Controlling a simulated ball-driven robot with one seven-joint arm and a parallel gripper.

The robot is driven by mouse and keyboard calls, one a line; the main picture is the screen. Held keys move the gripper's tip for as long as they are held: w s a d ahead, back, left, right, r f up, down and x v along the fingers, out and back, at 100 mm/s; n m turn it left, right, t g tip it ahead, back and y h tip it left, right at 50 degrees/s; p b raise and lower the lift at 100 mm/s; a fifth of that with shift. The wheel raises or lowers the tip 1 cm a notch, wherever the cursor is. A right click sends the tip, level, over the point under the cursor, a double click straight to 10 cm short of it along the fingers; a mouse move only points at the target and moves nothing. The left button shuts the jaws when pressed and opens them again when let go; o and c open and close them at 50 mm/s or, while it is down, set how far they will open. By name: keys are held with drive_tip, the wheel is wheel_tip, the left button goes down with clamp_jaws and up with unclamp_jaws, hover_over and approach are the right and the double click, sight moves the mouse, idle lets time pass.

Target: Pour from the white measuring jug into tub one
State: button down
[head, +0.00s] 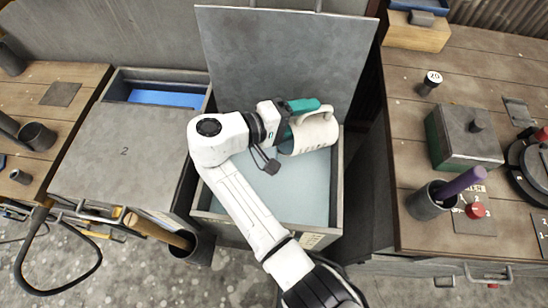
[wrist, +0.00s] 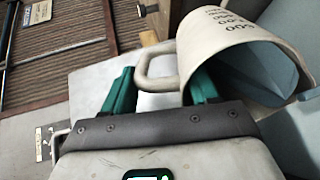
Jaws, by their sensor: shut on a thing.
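The white measuring jug (head: 317,133) is tipped well over on its side above an open tub (head: 337,195) with a pale blue surface inside. The tub's number is not readable; I take it as tub one. My gripper (head: 300,108) is shut on the jug's handle. In the wrist view the green fingers (wrist: 160,88) stand on either side of the handle, and the jug (wrist: 212,35) shows printed graduations and a mouth facing lower right. A blue patch shows in its mouth; I cannot tell whether it is contents. No falling stream is visible.
A grey lid (head: 290,60) stands raised behind the open tub. A pot with a wooden handle (head: 190,247) stands in front. The right bench (head: 410,125) holds a green-sided box (head: 462,140) and a dark cup (head: 427,203).

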sight(294, 125)
drive_tip(key=shift+s+a+f+t+h+b, duration=0.3)
drive_tip(key=shift+a+f+h+b, duration=0.15)
drive_tip(key=shift+b, duration=0.6)
drive_tip(key=shift+s+a+f+t+h+b, duration=0.25)
drive_tip(key=shift+a+f+h+b, duration=0.2)
drive_tip(key=shift+b, duration=0.55)
idle(0.4)
drive_tip(key=shift+s+a+f+t+h+b, duration=0.15)
drive_tip(key=shift+s+a+t+h+b, duration=0.2)
drive_tip(key=shift+a+h+b, duration=0.55)
idle(1.4)
drive_tip(key=d+r+y+p, duration=0.1)
drive_tip(key=p, duration=0.1)
drive_tip(key=w+d+r+g+y+p, duration=0.1)
drive_tip(key=p, duration=0.1)
drive_tip(key=d+r+g+y+p, duration=0.1)
drive_tip(key=p, duration=0.1)
drive_tip(key=shift+w+d+r+y+p, duration=0.1)
drive_tip(key=shift+w+d+y+p, duration=0.2)
drive_tip(key=shift+w+d+y, duration=0.1)
drive_tip(key=shift+w+d+y+p, duration=0.25)
drive_tip(key=shift+d+y+p, duration=0.1)
drive_tip(key=shift+p, duration=0.25)
drive_tip(key=shift+g, duration=0.3)
